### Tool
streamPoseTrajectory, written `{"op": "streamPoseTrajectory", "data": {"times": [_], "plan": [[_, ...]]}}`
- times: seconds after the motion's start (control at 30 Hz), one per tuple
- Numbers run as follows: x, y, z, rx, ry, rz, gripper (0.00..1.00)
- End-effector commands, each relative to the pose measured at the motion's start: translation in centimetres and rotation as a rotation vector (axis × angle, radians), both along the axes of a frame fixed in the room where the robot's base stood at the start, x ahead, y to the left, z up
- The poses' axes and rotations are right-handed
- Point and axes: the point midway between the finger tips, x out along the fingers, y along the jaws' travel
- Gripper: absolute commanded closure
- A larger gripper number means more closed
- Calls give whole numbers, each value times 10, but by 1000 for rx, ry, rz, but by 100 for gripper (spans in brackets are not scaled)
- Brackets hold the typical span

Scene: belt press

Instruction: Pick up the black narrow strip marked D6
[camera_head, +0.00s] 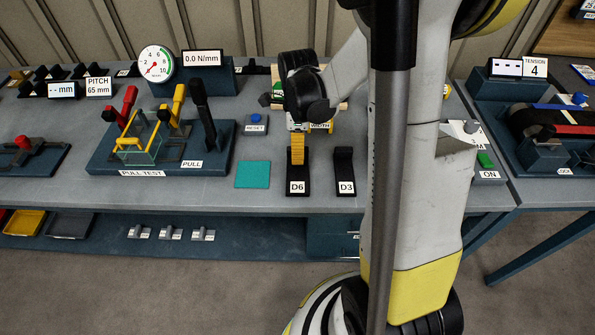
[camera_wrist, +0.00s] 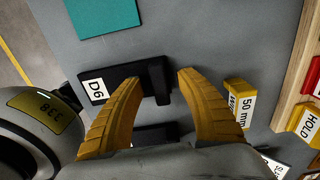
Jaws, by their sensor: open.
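The black narrow strip marked D6 (camera_head: 297,188) lies on the grey bench, with its white label at the near end and a raised black block at the far end. In the wrist view the strip (camera_wrist: 119,74) runs across the picture, label to the left. My gripper (camera_head: 298,153) points down over the strip's far part and hides some of it in the head view. In the wrist view its yellow fingers (camera_wrist: 157,76) are spread, with the raised block between the tips. I cannot tell whether they touch it. The gripper is empty.
A similar black strip marked D3 (camera_head: 344,180) stands close on the right. A teal square (camera_head: 252,175) lies on the left, with the blue RESET button (camera_head: 256,118) behind it. The pull test rig (camera_head: 150,160) is further left. A yellow 50 mm block (camera_wrist: 240,102) is near the right finger.

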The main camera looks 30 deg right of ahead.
Motion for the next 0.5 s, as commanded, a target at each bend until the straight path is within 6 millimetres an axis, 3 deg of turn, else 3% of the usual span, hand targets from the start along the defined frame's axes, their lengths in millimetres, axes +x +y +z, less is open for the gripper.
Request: {"op": "streamPoseTrajectory", "data": {"times": [0.07, 0.27, 0.4, 0.5], "plan": [[0, 0, -8, 0, 0, 0, 57], [0, 0, -7, 0, 0, 0, 58], [0, 0, -7, 0, 0, 1, 100], [0, 0, -7, 0, 0, 1, 100]]}}
